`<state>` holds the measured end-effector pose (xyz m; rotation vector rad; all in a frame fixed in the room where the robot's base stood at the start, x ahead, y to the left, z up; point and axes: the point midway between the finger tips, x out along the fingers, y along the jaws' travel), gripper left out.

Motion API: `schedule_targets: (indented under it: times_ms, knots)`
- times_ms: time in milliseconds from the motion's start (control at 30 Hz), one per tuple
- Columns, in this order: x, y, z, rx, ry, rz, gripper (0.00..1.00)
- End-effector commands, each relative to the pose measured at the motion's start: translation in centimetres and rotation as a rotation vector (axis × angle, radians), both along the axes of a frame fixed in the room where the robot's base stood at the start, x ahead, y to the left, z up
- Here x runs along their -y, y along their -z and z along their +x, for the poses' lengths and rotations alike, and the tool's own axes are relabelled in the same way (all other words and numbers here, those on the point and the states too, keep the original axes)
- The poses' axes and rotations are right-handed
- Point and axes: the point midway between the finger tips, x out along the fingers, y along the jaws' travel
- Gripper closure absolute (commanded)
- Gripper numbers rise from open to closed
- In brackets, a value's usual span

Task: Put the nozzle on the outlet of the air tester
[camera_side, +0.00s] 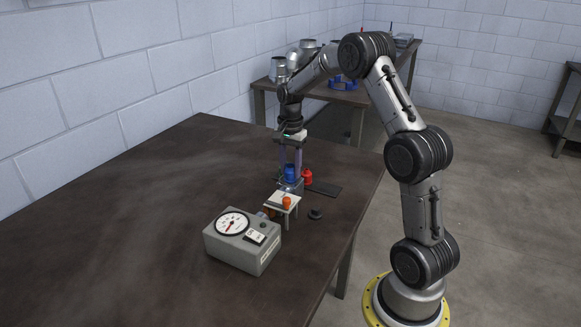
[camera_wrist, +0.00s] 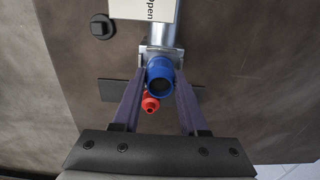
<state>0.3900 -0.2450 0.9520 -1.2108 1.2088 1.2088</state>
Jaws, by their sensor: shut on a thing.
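My gripper (camera_side: 290,184) points down over the table, behind the air tester. In the wrist view its fingers (camera_wrist: 160,62) are shut on a blue round piece with a dark opening, which I take as the nozzle (camera_wrist: 160,76). The blue nozzle (camera_side: 291,173) also shows between the fingers in the side view. A silvery tube (camera_wrist: 161,36) lies just beyond it; I cannot tell whether they are joined. The air tester (camera_side: 240,243) is a grey box with a white dial at the table's front.
A red fitting (camera_side: 307,176) stands beside my gripper, near a dark flat plate (camera_side: 325,189). A small white-topped stand (camera_side: 283,199) is between gripper and tester. A black round piece (camera_side: 316,213) lies near the table's right edge. The table's left side is clear.

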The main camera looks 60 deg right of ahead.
Motion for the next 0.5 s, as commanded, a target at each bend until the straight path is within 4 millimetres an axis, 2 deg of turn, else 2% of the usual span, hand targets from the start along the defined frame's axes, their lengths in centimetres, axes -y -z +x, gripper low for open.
schedule_targets:
  times_ms: [33,200,500]
  knots:
    - [-0.02,0.16,-0.03,-0.001,0.000,0.001,0.56]
    - [-0.02,0.12,-0.03,-0.001,0.000,0.001,0.27]
    - [-0.01,-0.04,-0.01,0.000,0.000,0.000,0.27]
